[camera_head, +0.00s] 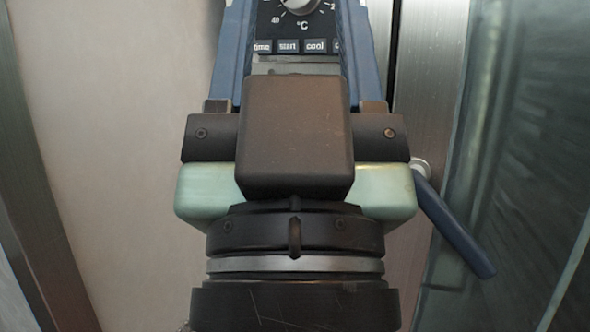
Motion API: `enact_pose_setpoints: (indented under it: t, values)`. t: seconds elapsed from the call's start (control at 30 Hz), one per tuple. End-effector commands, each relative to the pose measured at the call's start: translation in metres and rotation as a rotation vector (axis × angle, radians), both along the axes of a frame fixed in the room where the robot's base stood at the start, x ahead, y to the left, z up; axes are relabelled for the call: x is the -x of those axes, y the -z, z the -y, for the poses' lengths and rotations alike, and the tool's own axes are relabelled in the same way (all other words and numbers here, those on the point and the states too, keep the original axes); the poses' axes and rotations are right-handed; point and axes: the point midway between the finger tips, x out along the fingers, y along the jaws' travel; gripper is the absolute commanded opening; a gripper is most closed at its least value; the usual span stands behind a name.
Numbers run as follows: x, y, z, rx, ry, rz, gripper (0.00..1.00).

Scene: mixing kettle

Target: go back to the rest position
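My gripper (294,14) fills the middle of the view, seen from behind its wrist and dark square housing. Its two blue fingers stand wide apart and run up to the top edge, where their tips seem cut off. Between them shows a dark control panel (297,30) with a round knob (299,4), a °C scale and a row of buttons, among them "start" and "cool". I see nothing held between the fingers. Whether the fingers touch the panel I cannot tell. The panel's lower part is hidden behind the housing.
A blue lever (455,225) on a round metal pivot sticks out to the lower right of my gripper. A pale flat surface (115,140) lies at left, with a metal strip beside it. A dark greenish glossy surface (520,170) fills the right side.

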Motion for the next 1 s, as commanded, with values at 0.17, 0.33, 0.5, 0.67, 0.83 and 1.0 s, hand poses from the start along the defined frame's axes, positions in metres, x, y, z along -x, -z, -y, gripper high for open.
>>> enact_pose_setpoints:
  t: [0.17,0.33,0.5,0.67,0.83,1.0]
  values:
    - [0.0,-0.073,0.0,-0.001,-0.002,0.0,0.56]
    - [-0.001,-0.125,0.0,-0.001,-0.004,-0.001,0.56]
    - [-0.001,-0.177,-0.001,-0.001,-0.006,-0.002,0.56]
    - [-0.001,-0.226,-0.001,-0.001,-0.007,-0.002,0.56]
    - [-0.001,-0.269,-0.001,-0.001,-0.007,-0.003,0.56]
    - [-0.001,-0.292,-0.001,0.0,-0.008,-0.003,0.56]
